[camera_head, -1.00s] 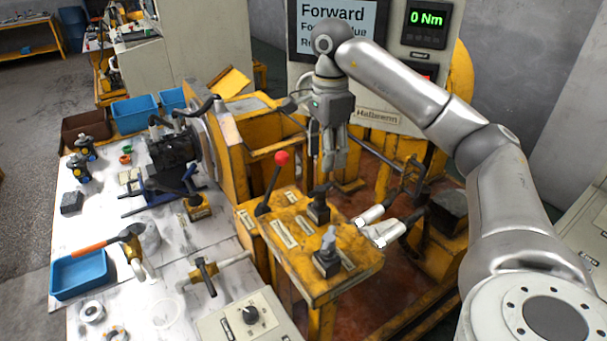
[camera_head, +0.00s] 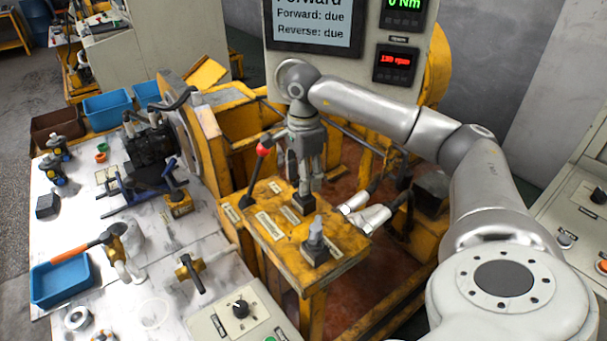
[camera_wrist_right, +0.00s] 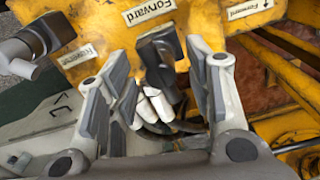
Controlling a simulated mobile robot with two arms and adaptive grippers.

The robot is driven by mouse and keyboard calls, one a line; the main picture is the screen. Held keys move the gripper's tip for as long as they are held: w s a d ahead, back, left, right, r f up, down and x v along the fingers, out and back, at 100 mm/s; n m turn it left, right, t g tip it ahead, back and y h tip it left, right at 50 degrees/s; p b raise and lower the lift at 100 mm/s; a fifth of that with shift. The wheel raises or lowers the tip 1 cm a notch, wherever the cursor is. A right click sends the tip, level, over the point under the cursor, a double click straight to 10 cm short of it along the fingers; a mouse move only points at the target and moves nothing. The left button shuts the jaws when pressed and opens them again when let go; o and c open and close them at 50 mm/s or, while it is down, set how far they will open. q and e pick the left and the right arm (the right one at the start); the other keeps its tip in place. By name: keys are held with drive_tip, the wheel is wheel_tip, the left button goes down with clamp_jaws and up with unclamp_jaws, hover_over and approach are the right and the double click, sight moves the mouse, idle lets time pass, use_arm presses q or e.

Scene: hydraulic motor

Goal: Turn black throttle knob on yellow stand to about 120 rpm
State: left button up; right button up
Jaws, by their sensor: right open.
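The yellow stand (camera_head: 270,240) carries a red-balled lever (camera_head: 264,150), a grey-topped control (camera_head: 316,247) and a black knob (camera_head: 304,204) between them. My right gripper (camera_head: 304,180) points down over the black knob, hiding its upper part. In the right wrist view my open right gripper (camera_wrist_right: 158,88) has its fingers on either side of the black knob (camera_wrist_right: 162,55), with gaps visible. A red rpm display (camera_head: 394,64) is lit at the back; it seems to read about 130, but the digits are blurred. My left gripper is not in view.
White-ended fittings (camera_head: 366,212) stick out close right of the stand. A grey panel with another black knob (camera_head: 240,308) lies in front. The left workbench (camera_head: 75,215) holds a hammer, blue tray and tools. The screen (camera_head: 315,25) shows Forward: due and Reverse: due.

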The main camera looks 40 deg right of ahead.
drive_tip(key=shift+f, duration=0.1)
clamp_jaws()
drive_tip(key=shift+m, duration=0.5)
unclamp_jaws()
wheel_tip(320, 180, up, 12)
idle(0.8)
